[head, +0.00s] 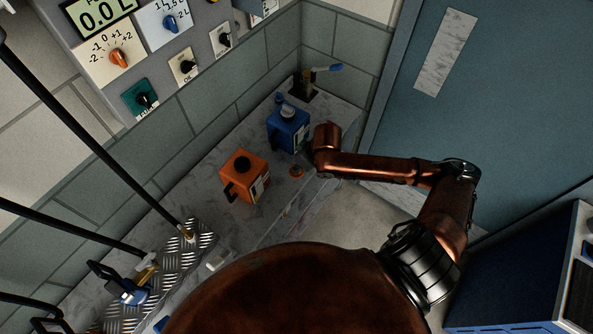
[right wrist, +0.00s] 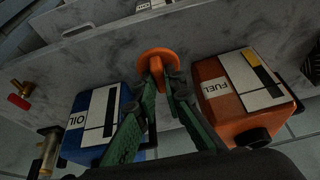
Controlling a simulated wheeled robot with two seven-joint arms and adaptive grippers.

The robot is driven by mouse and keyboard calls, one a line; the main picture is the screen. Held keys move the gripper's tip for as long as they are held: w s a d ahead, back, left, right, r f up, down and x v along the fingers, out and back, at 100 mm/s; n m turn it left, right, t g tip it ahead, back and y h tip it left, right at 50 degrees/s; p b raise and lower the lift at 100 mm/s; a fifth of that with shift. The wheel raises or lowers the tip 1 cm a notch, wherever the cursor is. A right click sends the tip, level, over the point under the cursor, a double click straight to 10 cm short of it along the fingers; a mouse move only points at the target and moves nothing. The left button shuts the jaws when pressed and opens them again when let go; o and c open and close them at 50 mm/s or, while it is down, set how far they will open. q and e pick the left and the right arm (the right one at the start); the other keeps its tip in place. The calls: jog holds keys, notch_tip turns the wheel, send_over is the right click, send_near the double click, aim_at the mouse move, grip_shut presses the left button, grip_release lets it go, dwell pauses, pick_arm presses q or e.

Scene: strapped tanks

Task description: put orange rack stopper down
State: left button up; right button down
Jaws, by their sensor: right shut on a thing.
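The orange rack stopper (right wrist: 155,55) has a round orange head. In the right wrist view it sits between the fingertips of my right gripper (right wrist: 160,80), which is shut on it. In the head view the stopper (head: 296,170) shows small, near the counter's front, between the orange tank and the blue tank. My right gripper is mostly hidden behind my wrist there. I cannot tell whether the stopper touches the counter. My left gripper is not in view.
The orange FUEL tank (head: 243,176) and the blue OIL tank (head: 287,130) stand on the grey counter (head: 210,155), either side of the gripper. A blue-handled valve (head: 322,70) is at the far end. A tread plate (head: 172,263) with nozzles lies at left.

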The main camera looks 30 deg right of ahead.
jog(key=w+f, duration=0.1)
jog(key=w+d+f, duration=0.1)
jog(key=shift+f, duration=0.35)
jog(key=f, duration=0.2)
jog(key=f+b, duration=0.1)
jog(key=shift+w+d+f, duration=0.2)
jog(key=shift+w+f, duration=0.05)
jog(key=shift+f, duration=0.05)
jog(key=c, duration=2)
grip_release()
jog(key=shift+f, duration=0.1)
jog(key=p+v, duration=0.2)
jog(key=v, duration=1)
jog(key=shift+s, duration=0.15)
